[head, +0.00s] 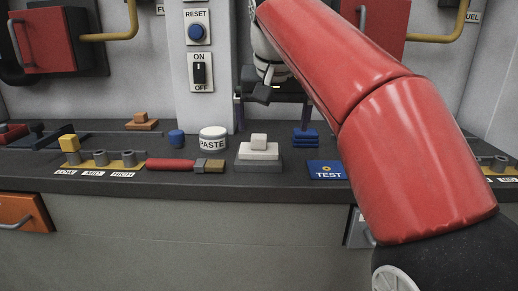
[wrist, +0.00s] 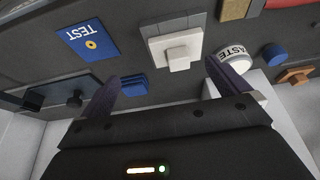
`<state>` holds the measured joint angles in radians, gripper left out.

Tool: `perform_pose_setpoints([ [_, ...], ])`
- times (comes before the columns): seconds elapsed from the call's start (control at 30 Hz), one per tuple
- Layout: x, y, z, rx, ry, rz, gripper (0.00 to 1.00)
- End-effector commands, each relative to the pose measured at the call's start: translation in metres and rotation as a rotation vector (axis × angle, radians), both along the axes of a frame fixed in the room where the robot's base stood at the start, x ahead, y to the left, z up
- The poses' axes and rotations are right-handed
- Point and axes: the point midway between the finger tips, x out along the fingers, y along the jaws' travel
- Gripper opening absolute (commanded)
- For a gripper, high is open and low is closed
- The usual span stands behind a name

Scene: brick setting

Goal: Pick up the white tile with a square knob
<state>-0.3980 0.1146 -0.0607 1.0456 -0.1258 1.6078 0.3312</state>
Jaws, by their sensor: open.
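The white tile with a square knob (head: 259,148) sits on a grey block (head: 258,165) near the middle of the dark counter in the head view. In the wrist view the white tile (wrist: 174,50) shows at the upper middle, its square knob towards the camera. My gripper (wrist: 160,75) is open and empty, its two dark fingers spread apart, with the tile between and beyond them in the picture. In the head view my gripper (head: 266,95) is partly hidden by my red arm, above and behind the tile.
A white PASTE jar (head: 213,138) and a brush (head: 187,165) lie left of the tile. A blue TEST card (head: 327,169) and a blue stacked piece (head: 305,138) lie right. A wall column with switches (head: 201,68) stands behind. An orange-brown piece (head: 142,122) is farther left.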

Motion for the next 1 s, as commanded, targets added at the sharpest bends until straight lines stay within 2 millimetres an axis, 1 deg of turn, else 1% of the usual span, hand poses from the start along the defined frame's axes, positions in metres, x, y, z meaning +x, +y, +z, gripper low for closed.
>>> perform_pose_setpoints([
  [0.03,0.007,0.011,0.004,-0.002,0.000,0.000,1.00],
  [0.1,0.012,0.021,0.008,-0.003,0.003,-0.006,1.00],
  [0.2,0.016,0.029,0.011,-0.004,0.004,-0.011,1.00],
  [0.27,0.017,0.031,0.010,-0.004,0.005,-0.014,1.00],
  [0.57,0.028,0.029,-0.022,-0.005,0.005,-0.015,1.00],
  [0.7,0.034,0.027,-0.043,-0.005,0.005,-0.015,1.00],
  [0.8,0.040,0.027,-0.054,-0.005,0.005,-0.014,1.00],
  [0.9,0.043,0.027,-0.060,-0.004,0.003,-0.014,1.00],
  [1.0,0.043,0.027,-0.061,-0.004,0.003,-0.014,1.00],
])
